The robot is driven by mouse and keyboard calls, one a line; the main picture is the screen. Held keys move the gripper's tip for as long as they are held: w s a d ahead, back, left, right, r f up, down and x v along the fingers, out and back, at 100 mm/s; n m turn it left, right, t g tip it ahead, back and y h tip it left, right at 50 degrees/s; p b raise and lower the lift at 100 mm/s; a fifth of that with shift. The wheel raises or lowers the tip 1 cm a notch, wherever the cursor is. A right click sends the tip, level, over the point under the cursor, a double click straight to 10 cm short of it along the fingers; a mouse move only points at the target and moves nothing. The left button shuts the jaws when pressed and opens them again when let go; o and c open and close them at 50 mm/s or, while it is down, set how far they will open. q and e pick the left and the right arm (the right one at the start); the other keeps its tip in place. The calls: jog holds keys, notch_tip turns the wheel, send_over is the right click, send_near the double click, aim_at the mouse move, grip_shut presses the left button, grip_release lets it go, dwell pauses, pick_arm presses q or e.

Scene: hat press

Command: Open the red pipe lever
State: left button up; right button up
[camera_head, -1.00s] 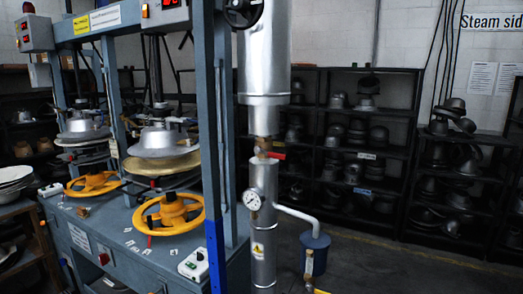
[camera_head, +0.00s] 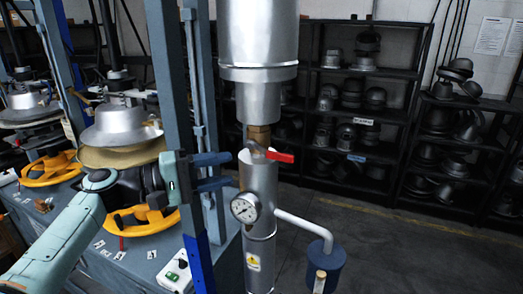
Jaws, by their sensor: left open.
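The red pipe lever (camera_head: 280,157) sticks out to the right from a brass valve (camera_head: 259,134) on the vertical silver pipe (camera_head: 258,190). The lever lies roughly level. My left gripper (camera_head: 230,170) comes in from the left, in front of the blue press frame. Its two dark blue fingers point right towards the pipe, one above the other, open with nothing between them. The fingertips are a little left of the lever and appear slightly lower, apart from it. My right gripper is not in view.
A pressure gauge (camera_head: 245,208) sits on the pipe below the lever. A side pipe (camera_head: 303,224) leads to a blue canister (camera_head: 327,262). The blue press frame post (camera_head: 170,75) stands left of the pipe. Space right of the lever is clear before the hat shelves (camera_head: 400,115).

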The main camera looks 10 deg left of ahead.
aim_at(277, 157)
pick_arm(q)
jog(key=p+x, duration=0.1)
jog(key=x, duration=0.3)
jog(key=r+p+x, duration=0.1)
jog(key=x, duration=0.2)
jog(key=s+p+x, duration=0.1)
jog(key=x, duration=0.3)
jog(key=shift+w+d+r, duration=0.15)
jog(key=shift+w+d, duration=0.05)
jog(key=shift+d, duration=0.4)
jog(key=shift+w+d, duration=0.3)
jog(key=shift+d, duration=0.3)
grip_shut()
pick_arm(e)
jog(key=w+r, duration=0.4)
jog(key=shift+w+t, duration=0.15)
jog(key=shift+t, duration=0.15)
